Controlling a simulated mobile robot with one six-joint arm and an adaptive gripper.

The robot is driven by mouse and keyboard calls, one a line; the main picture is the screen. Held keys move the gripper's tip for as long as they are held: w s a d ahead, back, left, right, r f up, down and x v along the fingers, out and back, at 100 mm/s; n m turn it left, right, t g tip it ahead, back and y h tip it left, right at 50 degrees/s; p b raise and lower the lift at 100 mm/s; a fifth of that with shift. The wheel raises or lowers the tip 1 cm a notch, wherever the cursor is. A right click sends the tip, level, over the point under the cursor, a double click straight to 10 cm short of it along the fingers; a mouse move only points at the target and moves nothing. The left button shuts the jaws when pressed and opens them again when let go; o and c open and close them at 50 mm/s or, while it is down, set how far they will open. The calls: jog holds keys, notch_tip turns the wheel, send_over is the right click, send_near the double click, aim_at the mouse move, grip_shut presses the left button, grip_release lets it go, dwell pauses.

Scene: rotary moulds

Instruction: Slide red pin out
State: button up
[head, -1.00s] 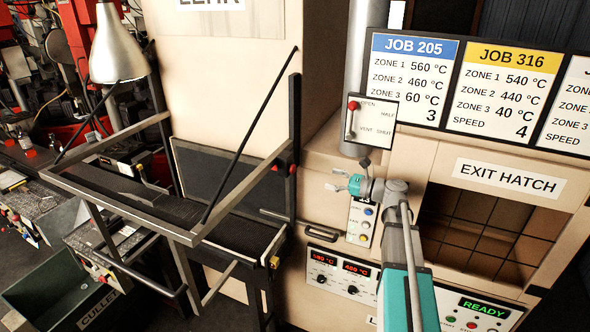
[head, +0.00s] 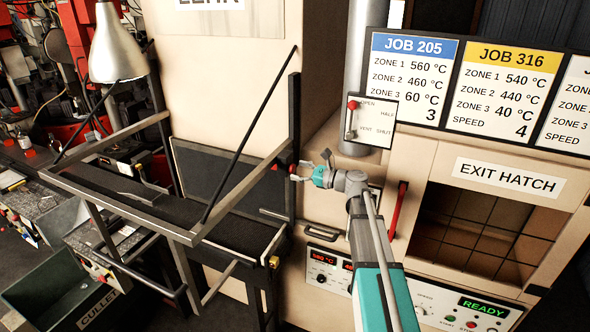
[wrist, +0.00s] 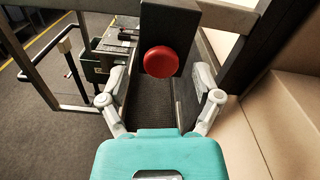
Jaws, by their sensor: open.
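The red pin's round red head (wrist: 160,62) shows in the wrist view against a dark upright post (wrist: 165,25). In the head view a small red end (head: 292,169) sits at the right side of the dark post, with another red spot (head: 275,168) on its left side. My gripper (head: 299,170) is open, its fingers pointing left at the pin. In the wrist view the fingers lie apart on the left and right, with the red head centred between and beyond them. I see no contact. The pin's shaft is hidden.
A grey frame (head: 180,235) stands left of the post over a dark belt (head: 115,190). The cream oven wall is close behind my arm, with a valve lever plate (head: 378,118) above and a red handle (head: 396,208) to the right. A control panel lies below.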

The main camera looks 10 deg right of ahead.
aim_at(280, 166)
jog(key=shift+x, duration=1.2)
grip_shut()
